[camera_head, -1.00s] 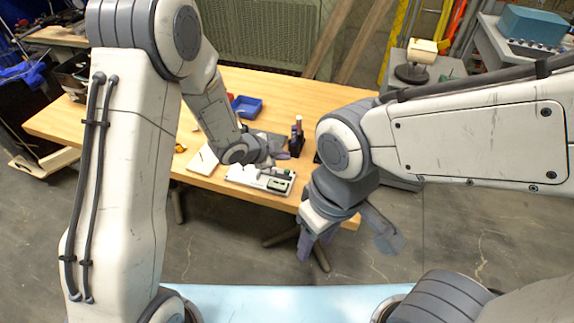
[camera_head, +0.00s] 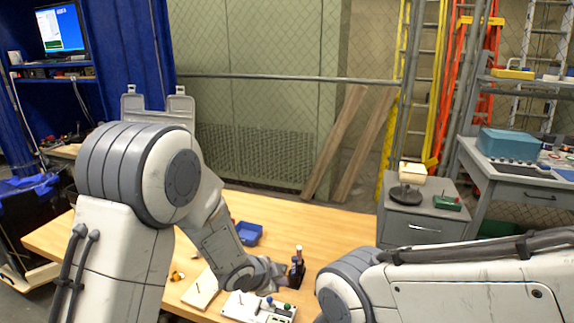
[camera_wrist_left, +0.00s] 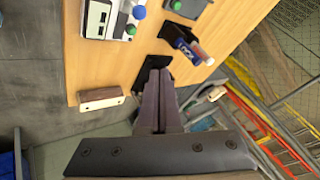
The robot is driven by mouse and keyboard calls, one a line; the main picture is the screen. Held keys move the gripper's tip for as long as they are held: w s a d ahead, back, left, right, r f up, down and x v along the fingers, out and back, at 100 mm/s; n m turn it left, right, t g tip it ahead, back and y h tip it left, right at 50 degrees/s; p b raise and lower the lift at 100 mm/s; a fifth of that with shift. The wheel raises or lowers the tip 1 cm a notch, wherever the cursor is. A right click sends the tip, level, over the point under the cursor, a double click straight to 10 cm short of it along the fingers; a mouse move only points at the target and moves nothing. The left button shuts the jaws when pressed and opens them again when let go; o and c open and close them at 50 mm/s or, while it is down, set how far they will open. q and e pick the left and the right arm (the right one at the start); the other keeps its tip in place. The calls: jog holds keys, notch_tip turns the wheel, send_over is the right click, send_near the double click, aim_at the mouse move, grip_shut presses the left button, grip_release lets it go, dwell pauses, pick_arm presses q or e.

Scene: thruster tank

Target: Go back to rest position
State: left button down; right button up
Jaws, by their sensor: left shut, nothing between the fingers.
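My left arm comes in from the left in the head view. Its gripper (camera_head: 274,274) is over the wooden table (camera_head: 318,225), beside a dark holder with small bottles (camera_head: 297,268). In the left wrist view the two dark fingers (camera_wrist_left: 158,92) lie together, shut and empty. The holder with a blue-labelled bottle (camera_wrist_left: 189,48) is apart from them, ahead and to the right. My right arm enters the head view at lower right, and its gripper is below the picture.
A white board with a small device (camera_head: 258,308) lies near the left gripper. A grey cabinet (camera_head: 415,222) stands to the right. The table's middle back is clear.

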pick_arm(q)
jog(key=s+a+r+n+g+y, duration=0.1)
jog(key=s+r+n+g, duration=0.1)
jog(key=s, duration=0.8)
jog(key=s+a+r+n+g+y, duration=0.1)
jog(key=s+r+n, duration=0.3)
jog(key=s, duration=0.6)
jog(key=s+a+r+n+g+y, duration=0.1)
jog(key=s+r, duration=0.4)
jog(key=s, duration=0.5)
jog(key=n+g, duration=0.1)
jog(key=g, duration=0.1)
jog(key=shift+a+r+n+g+y, duration=0.15)
jog(key=shift+r+n+g+y, duration=0.1)
jog(key=shift+n+g+y, duration=0.15)
